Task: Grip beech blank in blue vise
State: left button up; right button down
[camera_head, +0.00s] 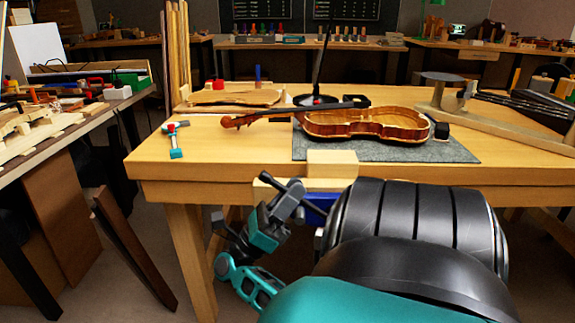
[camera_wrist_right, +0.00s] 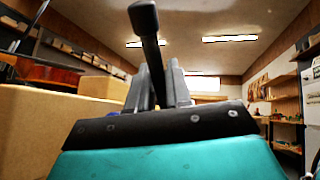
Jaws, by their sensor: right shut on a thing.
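The blue vise (camera_head: 318,208) is at the front edge of the workbench (camera_head: 225,165), partly hidden by my right arm. The pale beech blank (camera_head: 332,163) stands upright at the vise, its top above the bench edge. A pale wooden jaw face is in front of it. I cannot tell whether the jaws touch the blank. My right gripper (camera_head: 287,203) is in front of the vise, shut on the dark vise handle (camera_head: 270,181). In the right wrist view the handle's knobbed end (camera_wrist_right: 144,17) sticks up past the fingers (camera_wrist_right: 160,88). My left gripper is not in view.
An open violin body (camera_head: 365,124) lies on a grey mat (camera_head: 455,152) just behind the blank. A black lamp stand (camera_head: 318,99) is behind the violin. The bench's front left is clear.

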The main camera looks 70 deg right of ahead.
jog(key=shift+s+a+m+g+y, duration=0.15)
jog(key=shift+a+m+g+y, duration=0.15)
jog(key=shift+g, duration=0.1)
jog(key=c, duration=1.5)
grip_release()
jog(key=shift+o, duration=1.4)
jog(key=shift+a, duration=0.1)
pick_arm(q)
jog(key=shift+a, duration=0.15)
pick_arm(e)
jog(key=shift+r, duration=0.1)
pick_arm(q)
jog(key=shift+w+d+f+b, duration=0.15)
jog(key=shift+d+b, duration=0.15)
jog(key=shift+b, duration=0.45)
pick_arm(e)
jog(key=v, duration=1.2)
jog(key=shift+f, duration=0.3)
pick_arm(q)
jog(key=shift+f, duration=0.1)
pick_arm(e)
jog(key=shift+a, duration=0.15)
